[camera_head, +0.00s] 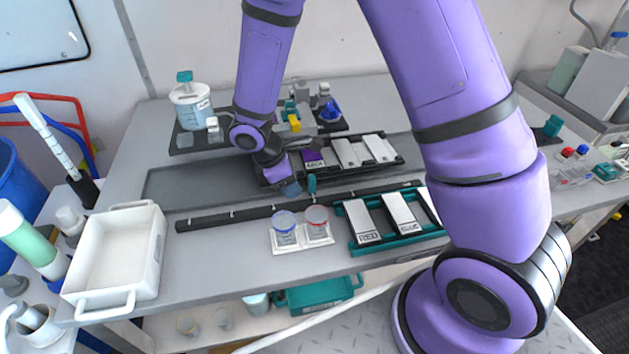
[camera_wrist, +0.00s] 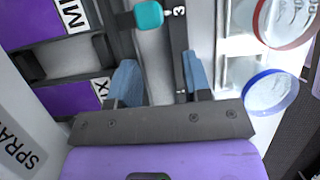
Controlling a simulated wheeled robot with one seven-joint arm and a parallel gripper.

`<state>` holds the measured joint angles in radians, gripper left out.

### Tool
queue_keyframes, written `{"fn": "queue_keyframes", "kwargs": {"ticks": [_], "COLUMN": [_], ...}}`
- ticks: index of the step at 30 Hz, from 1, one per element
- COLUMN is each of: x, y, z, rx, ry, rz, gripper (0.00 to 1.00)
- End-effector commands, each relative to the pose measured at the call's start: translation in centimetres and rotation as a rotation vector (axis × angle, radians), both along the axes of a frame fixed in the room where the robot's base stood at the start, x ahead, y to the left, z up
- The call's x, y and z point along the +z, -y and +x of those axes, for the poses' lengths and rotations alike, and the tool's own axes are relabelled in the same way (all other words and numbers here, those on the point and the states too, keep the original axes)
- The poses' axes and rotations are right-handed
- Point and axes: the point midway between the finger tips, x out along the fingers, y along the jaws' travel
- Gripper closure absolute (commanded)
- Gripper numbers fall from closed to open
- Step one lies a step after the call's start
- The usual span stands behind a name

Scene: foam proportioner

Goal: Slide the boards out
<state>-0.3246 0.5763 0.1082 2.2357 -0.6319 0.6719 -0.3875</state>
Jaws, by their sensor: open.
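My gripper (camera_head: 291,188) is low over the table, left of a teal knob (camera_head: 312,184). In the wrist view my gripper (camera_wrist: 162,78) is open, its two blue fingertips apart and nothing clasped. The teal knob (camera_wrist: 148,15) sits just beyond the fingertips, and a dark numbered strip (camera_wrist: 179,45) runs between them. A black tray (camera_head: 401,161) holds white boards (camera_head: 380,148) and a purple board (camera_head: 313,158), partly hidden by my arm. Purple labelled boards (camera_wrist: 70,100) also show in the wrist view. A teal tray (camera_head: 357,247) holds boards marked RED (camera_head: 364,219) and BLUE (camera_head: 399,213).
A blue-rimmed cup (camera_head: 285,226) and a red-rimmed cup (camera_head: 317,221) stand on a white holder in front of the long black rail (camera_head: 235,214). An empty white bin (camera_head: 118,254) is at left. A dark platform with a beaker (camera_head: 190,105) is behind.

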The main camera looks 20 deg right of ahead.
Motion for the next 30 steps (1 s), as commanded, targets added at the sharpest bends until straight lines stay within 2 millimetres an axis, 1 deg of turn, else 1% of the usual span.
{"fn": "queue_keyframes", "kwargs": {"ticks": [1,6,11,12,15,24,25,26,27,29,30], "x": [0.0,0.0,0.0,-0.5,-1.0,-1.1,-1.1,-1.1,-1.1,-1.1,-1.1], "y": [1.0,3.8,5.6,5.5,5.7,5.8,5.8,5.8,5.8,5.8,5.8], "z": [-0.3,-0.8,-1.2,-1.2,-1.2,-1.2,-1.2,-1.2,-1.2,-1.2,-1.2], "rx": [-0.004,-0.004,-0.001,0.000,-0.002,-0.001,-0.001,-0.001,-0.001,-0.001,-0.001], "ry": [-0.001,0.000,-0.001,-0.002,-0.002,-0.001,0.000,-0.001,0.000,0.000,0.000], "rz": [-0.001,0.000,0.000,0.000,-0.001,0.000,0.000,0.000,0.000,0.000,0.000], "gripper": [0.55,0.55,0.55,0.55,0.55,0.55,0.60,0.67,0.76,0.90,0.99]}}
